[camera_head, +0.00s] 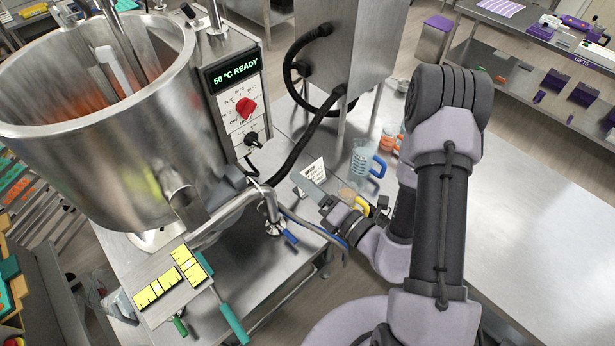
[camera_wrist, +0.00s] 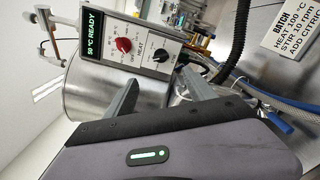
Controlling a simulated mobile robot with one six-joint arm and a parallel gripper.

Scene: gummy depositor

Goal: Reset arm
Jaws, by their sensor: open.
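My arm reaches in from the right of the head view, bent at the elbow. My gripper (camera_head: 318,194) is near the middle of that view, beside the depositor's outlet pipe and above the steel table. In the wrist view my gripper (camera_wrist: 160,90) has its two fingers apart with nothing between them. The large steel kettle (camera_head: 100,130) stands at the left, with its control box (camera_head: 235,95) showing "50 °C READY" and a red knob. The control box (camera_wrist: 130,45) and kettle also show beyond the fingers in the wrist view, turned sideways.
A batch card (camera_head: 313,173), a blue-handled jug (camera_head: 362,160) and a yellow-handled cup (camera_head: 348,192) stand close to my gripper. The steel table at right (camera_head: 540,230) is clear.

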